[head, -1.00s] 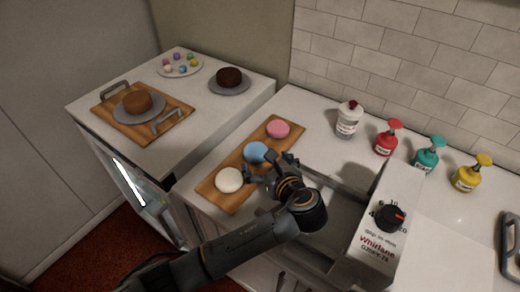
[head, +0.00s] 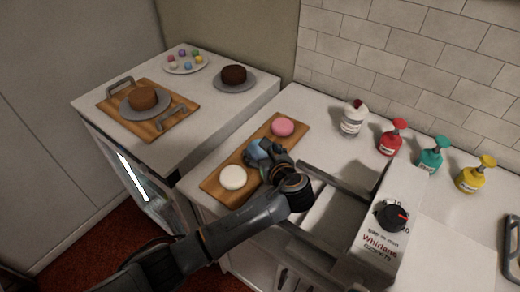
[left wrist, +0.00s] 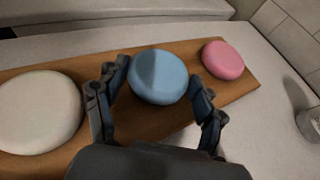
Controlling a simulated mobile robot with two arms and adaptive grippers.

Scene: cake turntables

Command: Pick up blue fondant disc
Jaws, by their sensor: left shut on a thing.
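The blue fondant disc (head: 255,149) is at the middle of a wooden board, partly hidden by my left gripper (head: 263,160) in the head view. In the left wrist view the blue disc (left wrist: 158,74) lies between the two fingers of my left gripper (left wrist: 160,84), which is shut on it. I cannot tell whether the disc is clear of the board. A white disc (head: 233,177) and a pink disc (head: 283,126) lie on the board on either side of it. My right gripper is not in view.
The wooden board (head: 216,187) lies on the white counter. A Whirlane machine (head: 372,250) stands at right, close to my left arm. A white bottle (head: 352,119) and red, teal and yellow pump bottles stand behind. Cakes and a plate of small balls are at the back left.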

